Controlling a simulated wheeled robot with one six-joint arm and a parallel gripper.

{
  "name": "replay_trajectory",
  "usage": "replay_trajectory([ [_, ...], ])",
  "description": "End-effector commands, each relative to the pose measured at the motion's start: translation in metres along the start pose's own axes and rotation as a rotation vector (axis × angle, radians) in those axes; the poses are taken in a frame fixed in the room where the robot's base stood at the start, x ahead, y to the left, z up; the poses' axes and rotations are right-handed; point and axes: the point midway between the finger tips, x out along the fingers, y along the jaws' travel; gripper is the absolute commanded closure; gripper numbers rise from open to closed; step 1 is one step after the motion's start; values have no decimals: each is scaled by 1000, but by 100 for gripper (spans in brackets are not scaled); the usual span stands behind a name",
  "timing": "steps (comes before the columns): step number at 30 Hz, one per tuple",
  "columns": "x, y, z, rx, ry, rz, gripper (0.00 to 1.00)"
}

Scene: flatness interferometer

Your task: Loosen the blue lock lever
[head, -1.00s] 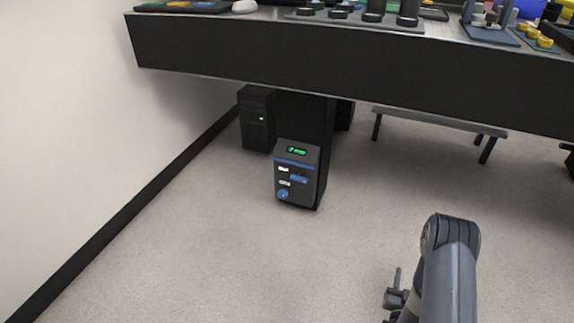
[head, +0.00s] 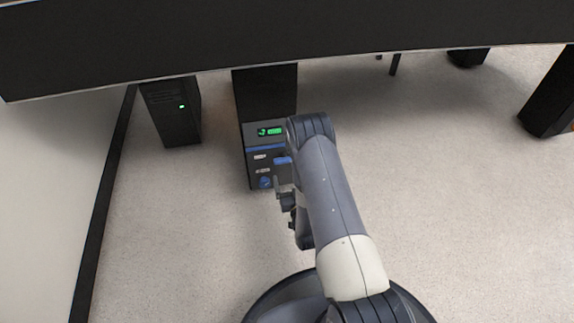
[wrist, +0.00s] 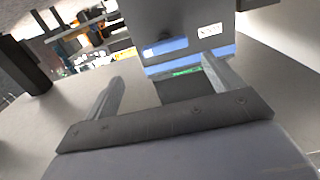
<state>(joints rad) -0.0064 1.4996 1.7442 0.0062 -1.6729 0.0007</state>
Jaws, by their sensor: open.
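The blue lock lever (head: 282,160) is on the front of a dark control box under the table, right of a white label. My arm partly covers its right side in the head view. In the wrist view, where the box front appears upside down, a blue raised part that looks like the lever (wrist: 166,46) lies beyond and between my fingers. My gripper (wrist: 163,68) is open and empty, facing the panel. In the head view my gripper (head: 284,193) shows low in front of the box, partly hidden by the arm. I cannot tell the exact gap.
The control box has a green display (head: 270,131), a blue stripe and a round blue knob (head: 265,183). A black computer tower (head: 172,110) stands to its left. The dark table edge (head: 150,45) hangs above. The floor (head: 440,170) to the right is clear.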

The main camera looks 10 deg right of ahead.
Motion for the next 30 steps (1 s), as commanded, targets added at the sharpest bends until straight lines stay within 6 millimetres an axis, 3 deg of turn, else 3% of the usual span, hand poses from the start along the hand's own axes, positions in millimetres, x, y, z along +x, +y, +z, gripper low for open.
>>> replay_trajectory([
  [6,43,0,2,0,6,1,13],
  [12,68,0,1,0,2,0,13],
  [24,74,0,0,0,-1,0,14],
  [30,74,0,0,0,0,0,30],
])
